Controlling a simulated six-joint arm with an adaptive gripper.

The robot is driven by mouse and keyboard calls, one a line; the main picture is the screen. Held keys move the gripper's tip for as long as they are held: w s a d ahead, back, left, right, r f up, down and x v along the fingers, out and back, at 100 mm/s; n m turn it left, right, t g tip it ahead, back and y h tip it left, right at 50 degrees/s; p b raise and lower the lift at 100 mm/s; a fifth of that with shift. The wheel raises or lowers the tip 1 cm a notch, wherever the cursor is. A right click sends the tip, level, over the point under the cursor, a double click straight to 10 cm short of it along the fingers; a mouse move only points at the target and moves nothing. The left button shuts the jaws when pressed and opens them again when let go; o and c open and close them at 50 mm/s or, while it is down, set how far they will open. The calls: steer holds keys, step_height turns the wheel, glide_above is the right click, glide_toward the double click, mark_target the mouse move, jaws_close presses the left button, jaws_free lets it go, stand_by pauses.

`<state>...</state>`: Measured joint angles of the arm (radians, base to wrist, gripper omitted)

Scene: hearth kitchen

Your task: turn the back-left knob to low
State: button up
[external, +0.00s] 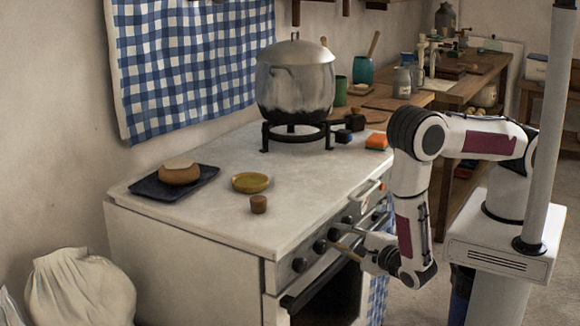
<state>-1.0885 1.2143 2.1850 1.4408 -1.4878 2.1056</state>
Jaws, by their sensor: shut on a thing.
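The stove's front panel (284,277) carries a row of dark round knobs. One knob (299,265) is at the near end and another knob (320,246) stands just beside my gripper. My gripper (336,234) is low in front of the panel, reaching left towards it, and is shut on a knob in the middle of the row. The held knob is mostly hidden by the fingers. I cannot read any labels or the setting of the knobs.
A large metal pot (295,82) stands on a black burner stand at the back of the stove top (220,217). The oven handle (318,284) lies below the knobs.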

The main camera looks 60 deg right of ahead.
steer(key=n+t, duration=0.1)
steer(key=n, duration=0.3)
steer(key=n+t, duration=0.1)
steer(key=n, duration=0.1)
steer(key=shift+f+n+t+h, duration=0.3)
steer(key=shift+n+h, duration=0.1)
steer(key=n+t, duration=0.1)
steer(key=n, duration=0.3)
steer(key=shift+f+y, duration=0.1)
steer(key=shift+y, duration=0.2)
steer(key=shift+d+n+t+y, duration=0.1)
steer(key=shift+n+t+y, duration=0.35)
steer(key=shift+n, duration=0.8)
steer(key=shift+n+t+y, duration=0.25)
steer(key=shift+n+t, duration=0.3)
steer(key=shift+n, duration=0.7)
steer(key=shift+f, duration=0.1)
steer(key=o, duration=1.1)
steer(key=shift+s, duration=0.15)
steer(key=v, duration=1.1)
steer(key=shift+s, duration=0.35)
